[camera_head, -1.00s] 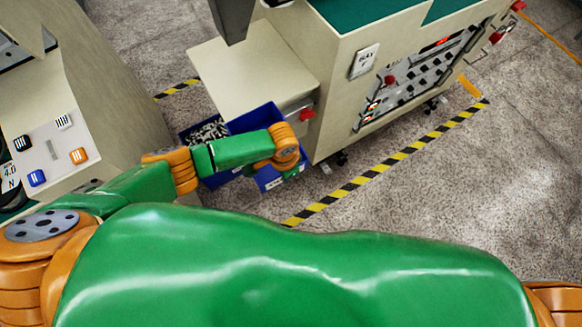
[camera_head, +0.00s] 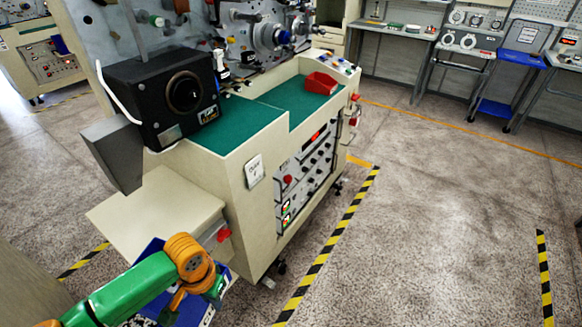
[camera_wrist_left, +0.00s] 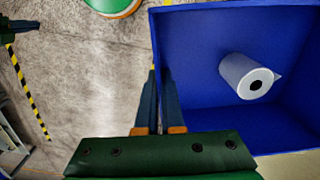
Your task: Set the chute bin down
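A blue bin (camera_wrist_left: 200,42) fills the right of the left wrist view, with a white roll (camera_wrist_left: 247,77) lying inside it. My left gripper (camera_wrist_left: 158,75) has one finger on each side of the bin's near-left wall and appears closed on that wall. In the head view the left gripper (camera_head: 212,292) is at the lower left, and blue bin parts (camera_head: 153,246) show around my arm, below the machine's pale chute box (camera_head: 155,215). The arm hides much of the bin there, and its underside is not visible.
The winding machine (camera_head: 240,190) with its green top stands beside the bin. Open floor (camera_head: 440,210) lies to the right. Benches (camera_head: 470,45) stand behind.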

